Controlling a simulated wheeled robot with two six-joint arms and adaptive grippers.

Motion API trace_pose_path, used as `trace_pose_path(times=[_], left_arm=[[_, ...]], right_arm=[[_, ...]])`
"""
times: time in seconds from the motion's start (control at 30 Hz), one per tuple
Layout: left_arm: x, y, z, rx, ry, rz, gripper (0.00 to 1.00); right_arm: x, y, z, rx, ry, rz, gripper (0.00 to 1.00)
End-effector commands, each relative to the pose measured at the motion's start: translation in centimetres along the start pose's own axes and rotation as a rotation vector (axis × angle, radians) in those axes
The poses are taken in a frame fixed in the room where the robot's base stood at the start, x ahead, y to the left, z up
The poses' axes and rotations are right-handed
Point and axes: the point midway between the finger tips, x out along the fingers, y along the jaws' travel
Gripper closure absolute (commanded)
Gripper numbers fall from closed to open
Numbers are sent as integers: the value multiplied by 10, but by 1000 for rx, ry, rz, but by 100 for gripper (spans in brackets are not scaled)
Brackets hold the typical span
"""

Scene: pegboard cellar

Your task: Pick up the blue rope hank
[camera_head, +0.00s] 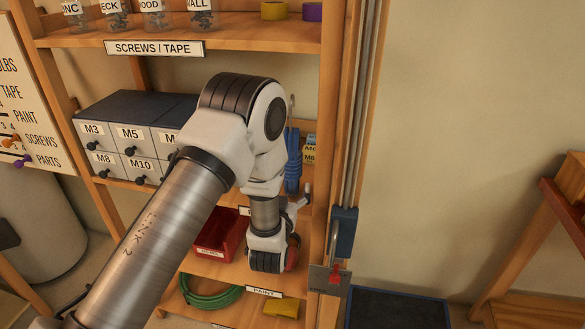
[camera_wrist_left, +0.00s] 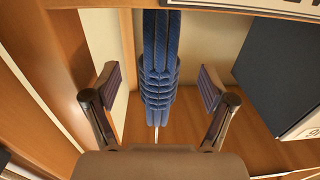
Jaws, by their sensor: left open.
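The blue rope hank (camera_head: 292,162) hangs at the right end of the shelf unit, partly hidden behind my left arm in the head view. In the left wrist view the hank (camera_wrist_left: 160,45) hangs upright in the middle, with wraps around its lower part. My left gripper (camera_wrist_left: 158,88) is open, with one finger on each side of the hank in that picture. Neither finger visibly touches it. In the head view only a bit of the left gripper (camera_head: 301,200) shows, just below the hank. My right gripper is not in view.
A wooden post (camera_head: 338,120) stands close to the right of the hank. Grey drawers (camera_head: 128,139) are on its left. A red bin (camera_head: 216,236) and a green hose (camera_head: 207,296) sit lower.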

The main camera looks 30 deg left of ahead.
Motion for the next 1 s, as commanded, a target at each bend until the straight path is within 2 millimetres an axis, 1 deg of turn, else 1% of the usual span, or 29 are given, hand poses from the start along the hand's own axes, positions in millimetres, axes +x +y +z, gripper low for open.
trace_pose_path(times=[0.03,0.17,0.27,0.33,0.5,0.53,0.57,0.6,0.67,0.7,0.73,1.0], left_arm=[[7,-1,-3,-1,1,-1,17],[30,-2,-6,0,-1,0,17],[45,-1,-3,-1,-2,0,17],[50,-1,-2,0,-4,2,17],[50,-1,-1,1,-5,2,17],[50,-1,-1,1,-5,2,24],[50,-1,-1,1,-5,2,34],[50,-1,-1,1,-5,2,49],[50,-1,-1,1,-5,2,70],[50,-1,-1,1,-5,2,84],[50,-1,-1,1,-5,2,93],[50,-1,-1,1,-4,2,93]], right_arm=[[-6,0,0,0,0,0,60],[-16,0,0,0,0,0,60],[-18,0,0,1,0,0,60],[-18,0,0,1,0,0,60],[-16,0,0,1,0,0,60],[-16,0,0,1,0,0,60],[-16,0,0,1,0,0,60],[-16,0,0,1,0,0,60],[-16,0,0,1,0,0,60],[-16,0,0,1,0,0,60],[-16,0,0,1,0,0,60],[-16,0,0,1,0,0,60]])
